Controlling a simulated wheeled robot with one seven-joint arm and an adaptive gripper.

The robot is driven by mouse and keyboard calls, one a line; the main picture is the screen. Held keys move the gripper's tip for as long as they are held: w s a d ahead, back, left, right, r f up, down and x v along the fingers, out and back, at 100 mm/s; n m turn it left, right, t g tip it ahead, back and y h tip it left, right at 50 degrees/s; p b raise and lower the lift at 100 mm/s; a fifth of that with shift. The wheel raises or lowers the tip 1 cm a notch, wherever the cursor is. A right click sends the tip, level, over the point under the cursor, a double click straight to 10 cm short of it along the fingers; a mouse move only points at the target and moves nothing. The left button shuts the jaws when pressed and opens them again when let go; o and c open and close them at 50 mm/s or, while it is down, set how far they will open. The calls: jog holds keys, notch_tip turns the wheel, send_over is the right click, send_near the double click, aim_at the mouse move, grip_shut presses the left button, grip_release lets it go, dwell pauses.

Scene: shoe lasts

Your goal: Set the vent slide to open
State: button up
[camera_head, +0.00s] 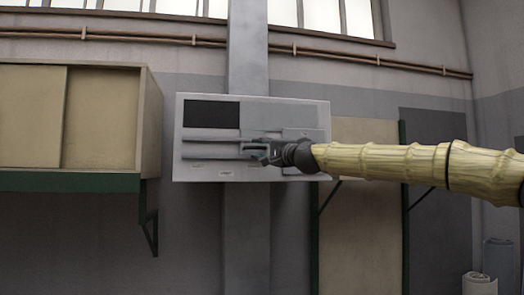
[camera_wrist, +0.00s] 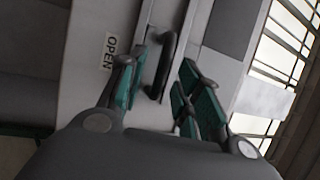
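The vent panel (camera_head: 200,172) is a pale grey plate on the wall, with a dark rectangle (camera_head: 211,114) at its upper left and horizontal rails. A gap shows on the right side; contact on the left is unclear.
A beige cabinet (camera_head: 100,118) on a green frame hangs left of the panel. A beige board (camera_head: 360,220) stands behind my arm at the right. Pipes (camera_head: 200,40) run along the wall above. White rolls (camera_head: 480,283) stand at the lower right.

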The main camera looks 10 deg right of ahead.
jog(key=shift+s+a, duration=0.1)
jog(key=shift+a, duration=0.2)
jog(key=v, duration=1.2)
jog(key=shift+d, duration=0.2)
jog(key=shift+f, duration=0.1)
